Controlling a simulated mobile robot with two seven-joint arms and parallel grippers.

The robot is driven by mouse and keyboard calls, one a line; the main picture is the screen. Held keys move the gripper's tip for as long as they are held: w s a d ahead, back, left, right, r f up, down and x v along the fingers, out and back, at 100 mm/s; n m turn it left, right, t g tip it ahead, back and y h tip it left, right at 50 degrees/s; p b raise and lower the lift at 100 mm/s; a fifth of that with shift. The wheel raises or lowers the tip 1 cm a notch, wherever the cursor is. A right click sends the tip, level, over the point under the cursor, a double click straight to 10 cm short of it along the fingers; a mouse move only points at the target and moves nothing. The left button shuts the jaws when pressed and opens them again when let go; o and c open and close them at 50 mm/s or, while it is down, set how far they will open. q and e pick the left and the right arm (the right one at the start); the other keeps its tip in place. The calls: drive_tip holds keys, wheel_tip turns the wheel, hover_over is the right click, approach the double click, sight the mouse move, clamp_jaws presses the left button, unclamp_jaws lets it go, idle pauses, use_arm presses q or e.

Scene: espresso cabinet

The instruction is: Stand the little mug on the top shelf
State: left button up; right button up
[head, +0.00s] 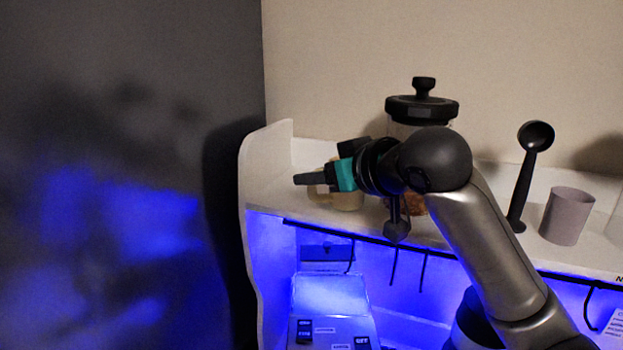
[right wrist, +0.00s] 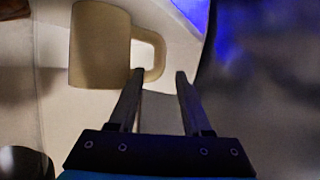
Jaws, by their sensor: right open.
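The little mug (right wrist: 98,45) is cream with a loop handle. In the head view the mug (head: 349,200) is at the left end of the top shelf (head: 310,153), partly hidden behind my right gripper (head: 297,180). It appears to stand on the shelf. My left gripper is not in view.
A glass jar with a black lid (head: 422,106) stands behind my right arm. A black scoop (head: 524,180) and a grey cup (head: 566,216) are farther right on the shelf. A dark wall (head: 130,120) is at left. Hooks hang below the shelf, above a blue-lit box (head: 330,295).

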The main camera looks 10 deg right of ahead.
drive_tip(key=b+v, duration=0.1)
drive_tip(key=v, duration=0.8)
drive_tip(key=shift+s+d, duration=0.15)
drive_tip(key=shift+s, duration=0.2)
